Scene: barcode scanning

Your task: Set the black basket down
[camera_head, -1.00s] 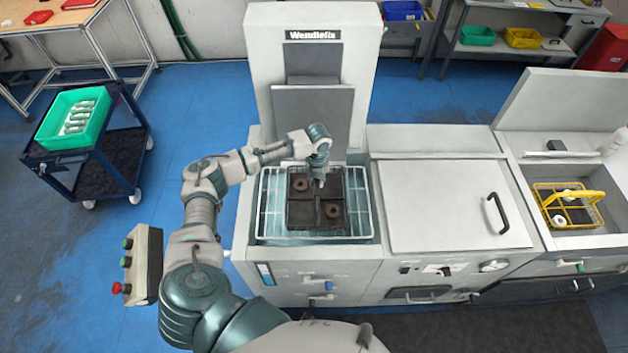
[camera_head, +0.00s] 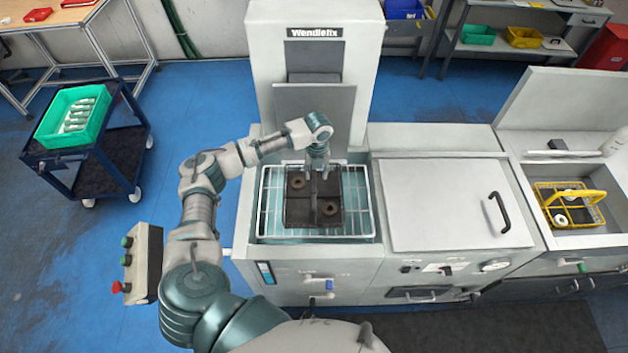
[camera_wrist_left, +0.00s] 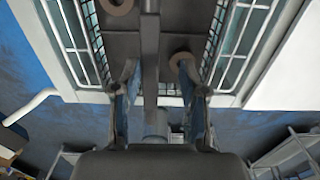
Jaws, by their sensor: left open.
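The black basket (camera_head: 297,214) rests on the white wire rack (camera_head: 357,205) in the open basin of the machine. It has a central handle bar (camera_wrist_left: 150,50), and two brown ring-shaped parts show in its compartments. My left gripper (camera_head: 317,163) is above the basket at its far side. In the left wrist view my left gripper (camera_wrist_left: 160,90) is open, with one finger on each side of the handle bar and gaps between. The far fingertips are hard to make out in the head view. My right gripper is out of view.
A closed lid (camera_head: 440,205) with a black handle is right of the basin. A yellow basket (camera_head: 586,213) stands in a sink farther right. The tall machine column (camera_head: 314,60) rises behind the basin. A cart (camera_head: 117,165) with a green crate (camera_head: 70,112) stands left.

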